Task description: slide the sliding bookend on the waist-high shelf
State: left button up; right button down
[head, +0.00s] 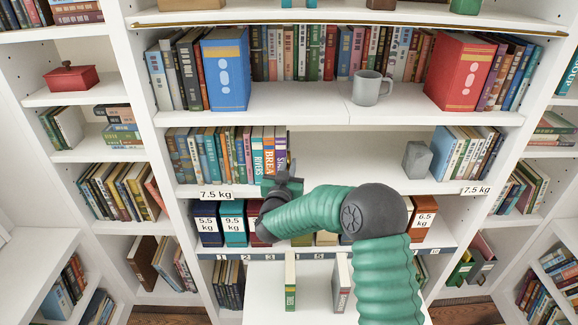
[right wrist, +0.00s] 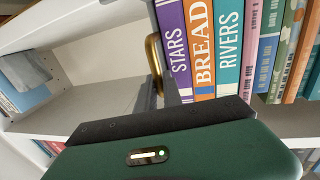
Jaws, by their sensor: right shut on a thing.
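The waist-high shelf (head: 345,183) holds a row of books at its left, ending in the RIVERS (right wrist: 228,48), BREAD (right wrist: 199,45) and STARS (right wrist: 174,50) books. The bookend's curved brass part (right wrist: 154,62) stands beside the STARS book in the right wrist view. In the head view my right gripper (head: 281,186) hides most of the bookend. The right gripper is shut on the bookend at the right end of this row, at the shelf's front. Its fingertips are largely hidden. My left gripper is not in view.
The shelf is bare from the gripper to a grey block (head: 417,160) with more books (head: 462,155) at the right. A shelf with a grey mug (head: 368,88) is above. Weight-labelled bins (head: 235,225) sit below. My green right arm crosses in front.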

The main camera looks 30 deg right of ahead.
jog(key=shift+d, duration=0.1)
dwell(0.8)
jog(key=s+d+b, duration=0.2)
jog(key=s+d, duration=0.5)
jog(key=d, duration=0.4)
jog(key=shift+s+d, duration=0.2)
jog(key=shift+d, duration=0.2)
jog(key=c, duration=1.5)
grip_release()
jog(key=shift+w, duration=0.1)
jog(key=b+v, duration=0.2)
jog(key=v, duration=1.4)
jog(key=shift+s+a, duration=0.25)
jog(key=shift+s, duration=0.05)
